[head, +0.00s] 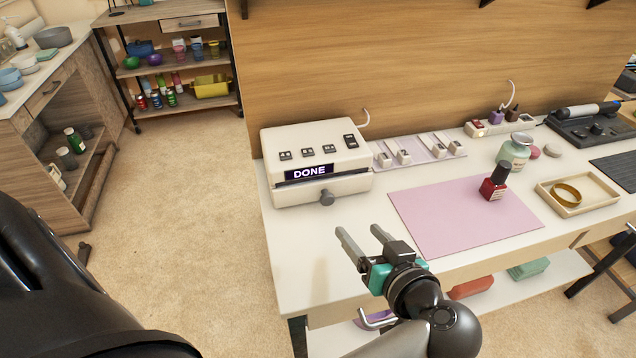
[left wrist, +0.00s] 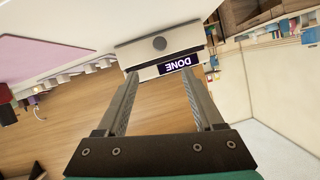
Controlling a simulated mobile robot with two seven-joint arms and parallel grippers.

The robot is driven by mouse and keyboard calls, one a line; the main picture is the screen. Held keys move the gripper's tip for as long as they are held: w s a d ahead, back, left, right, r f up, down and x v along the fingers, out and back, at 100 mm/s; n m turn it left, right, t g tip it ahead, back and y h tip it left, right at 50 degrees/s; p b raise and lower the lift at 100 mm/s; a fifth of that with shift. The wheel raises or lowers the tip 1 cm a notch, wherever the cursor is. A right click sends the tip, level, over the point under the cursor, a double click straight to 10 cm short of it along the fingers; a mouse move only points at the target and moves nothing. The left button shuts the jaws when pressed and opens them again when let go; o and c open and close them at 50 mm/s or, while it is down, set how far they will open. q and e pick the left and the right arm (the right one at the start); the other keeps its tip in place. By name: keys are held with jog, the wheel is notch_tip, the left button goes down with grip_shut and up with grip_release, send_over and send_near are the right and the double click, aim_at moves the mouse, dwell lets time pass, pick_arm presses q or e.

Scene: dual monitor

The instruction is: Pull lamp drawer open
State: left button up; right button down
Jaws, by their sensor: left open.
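The lamp (head: 318,160) is a cream box at the left end of the white table in the head view, with black switches on top and a lit "DONE" display. Its drawer front (head: 322,188) faces the table's front edge and carries a grey round knob (head: 327,198). The drawer looks closed or nearly so. My left gripper (head: 362,236) is open and empty, in front of the lamp and to the right of the knob, apart from it. In the left wrist view the lamp (left wrist: 166,52) appears upside down beyond the fingers, with the knob (left wrist: 159,43) showing. My right gripper is not seen.
A pink mat (head: 440,215) with a red nail polish bottle (head: 495,182) lies right of the lamp. A green jar (head: 514,150) and a tray with a gold ring (head: 578,207) stand further right. The tabletop (head: 300,255) before the lamp is clear.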

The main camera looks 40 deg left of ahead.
aim_at(329, 199)
pick_arm(q)
jog(key=shift+w+a+f, duration=0.1)
jog(key=shift+w+a, duration=0.15)
jog(key=shift+a, duration=0.1)
jog(key=shift+b+x, duration=0.5)
jog(key=shift+x, duration=0.25)
jog(key=shift+b+x, duration=0.4)
jog(key=shift+x, duration=0.55)
jog(key=b+x, duration=0.1)
jog(key=x, duration=0.2)
jog(key=shift+f, duration=0.2)
jog(key=shift+b+x, duration=0.7)
jog(key=shift+x, duration=0.55)
jog(key=shift+b+x, duration=0.75)
jog(key=shift+x, duration=0.75)
jog(key=shift+b+x, duration=0.55)
jog(key=shift+x, duration=0.75)
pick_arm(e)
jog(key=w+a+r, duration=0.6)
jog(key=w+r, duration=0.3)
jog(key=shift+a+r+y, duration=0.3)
pick_arm(q)
grip_shut()
